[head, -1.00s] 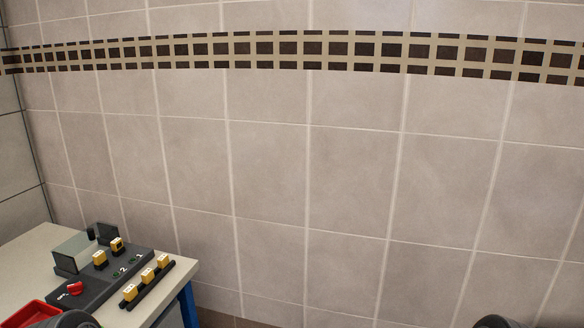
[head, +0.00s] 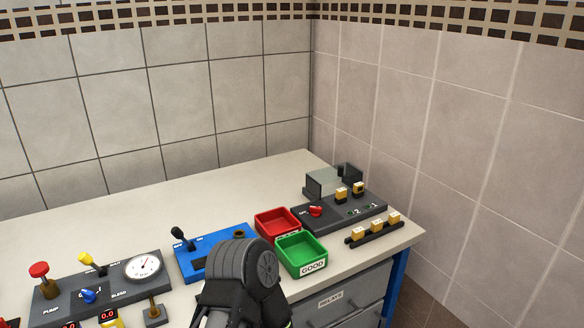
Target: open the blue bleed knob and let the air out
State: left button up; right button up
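The blue bleed knob (head: 89,296) sits on a dark grey panel (head: 135,291) at the lower left of the head view, beside the label BLEED. A dark arm link of mine stands at the bottom middle, to the right of the panel. Neither gripper's fingers are in view.
A blue box (head: 212,250) with a black lever stands right of the panel. Red (head: 277,222) and green (head: 301,255) trays, a relay box (head: 340,211) and a rail of yellow relays (head: 374,231) lie further right. The back of the table (head: 150,220) is clear.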

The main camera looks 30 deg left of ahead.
aim_at(89, 297)
jog(key=u, duration=0.75)
